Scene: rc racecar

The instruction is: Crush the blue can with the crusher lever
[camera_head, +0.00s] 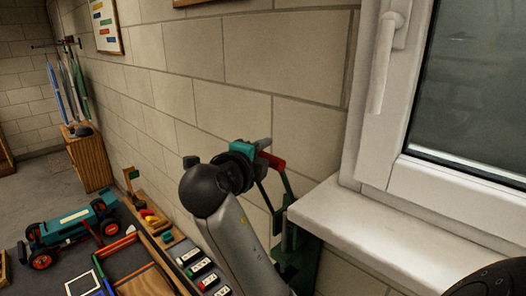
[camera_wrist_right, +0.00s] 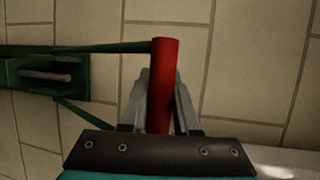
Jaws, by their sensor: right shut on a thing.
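The green can crusher (camera_head: 305,250) is mounted on the block wall beside the window sill, with its lever arm raised. The lever ends in a red handle (camera_head: 274,161). My right gripper (camera_head: 262,150) is shut on this red handle. In the right wrist view the grey fingers (camera_wrist_right: 163,88) stand on both sides of the red handle (camera_wrist_right: 164,62), and the green crusher body (camera_wrist_right: 18,75) lies to the left. I cannot make out the blue can; my arm hides part of the crusher in the head view. My left gripper is not in view.
A white window sill (camera_head: 390,235) and window frame stand close to the right of the crusher. Below left are a teal toy car (camera_head: 70,226) with red wheels, small switch-like blocks and trays. A wooden cabinet (camera_head: 88,160) is farther back.

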